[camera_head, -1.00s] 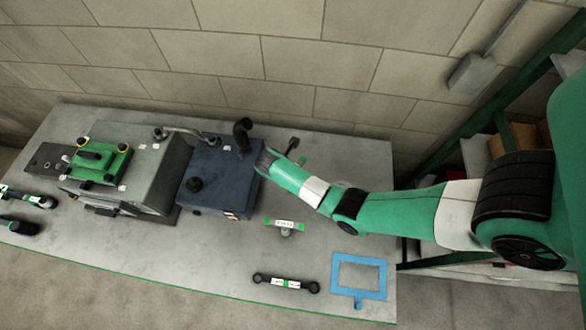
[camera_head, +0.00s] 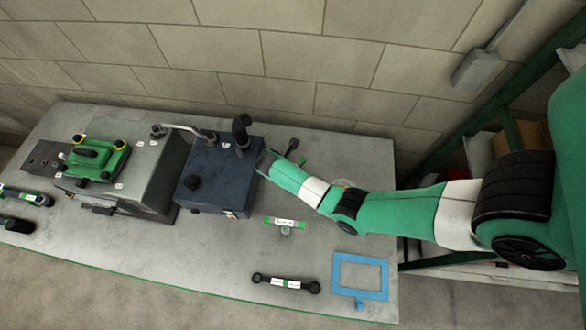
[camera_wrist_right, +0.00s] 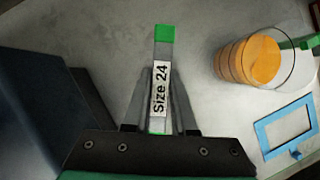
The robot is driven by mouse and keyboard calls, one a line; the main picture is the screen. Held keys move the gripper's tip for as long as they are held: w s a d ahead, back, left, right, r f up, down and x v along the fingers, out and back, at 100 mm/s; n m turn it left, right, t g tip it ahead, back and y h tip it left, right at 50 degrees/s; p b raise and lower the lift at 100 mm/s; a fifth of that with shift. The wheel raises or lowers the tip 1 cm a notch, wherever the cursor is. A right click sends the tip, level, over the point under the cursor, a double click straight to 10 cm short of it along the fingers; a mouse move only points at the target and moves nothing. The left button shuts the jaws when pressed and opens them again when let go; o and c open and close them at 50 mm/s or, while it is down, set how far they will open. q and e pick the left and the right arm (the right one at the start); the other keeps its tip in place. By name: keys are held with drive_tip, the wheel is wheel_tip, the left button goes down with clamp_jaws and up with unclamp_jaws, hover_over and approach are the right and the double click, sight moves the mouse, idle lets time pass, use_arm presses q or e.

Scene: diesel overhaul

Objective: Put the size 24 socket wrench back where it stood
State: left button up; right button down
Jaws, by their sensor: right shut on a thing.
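The size 24 socket wrench (camera_wrist_right: 164,50) shows in the right wrist view as a bar with a white "Size 24" label and green ends. My right gripper (camera_wrist_right: 160,105) is shut on it, with one finger on each side of the label. In the head view my right gripper (camera_head: 264,162) is at the right side of the dark blue box (camera_head: 217,180). The held wrench is not clear there, and its lower part is hidden in the wrist view. My left gripper is not in view.
A green-and-white labelled tool (camera_head: 284,222) stands on the table below the arm. A double-ended wrench (camera_head: 286,283) and a blue frame (camera_head: 360,292) lie near the front edge. An orange cylinder (camera_wrist_right: 262,60) shows in the wrist view.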

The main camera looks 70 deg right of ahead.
drive_tip(key=shift+f, duration=0.1)
drive_tip(key=shift+f+b, duration=1)
drive_tip(key=shift+f, duration=0.1)
drive_tip(key=shift+c, duration=0.4)
unclamp_jaws()
wheel_tip(320, 180, up, 9)
drive_tip(key=p, duration=0.9)
drive_tip(key=shift+r+p, duration=0.15)
drive_tip(key=shift+p, duration=0.2)
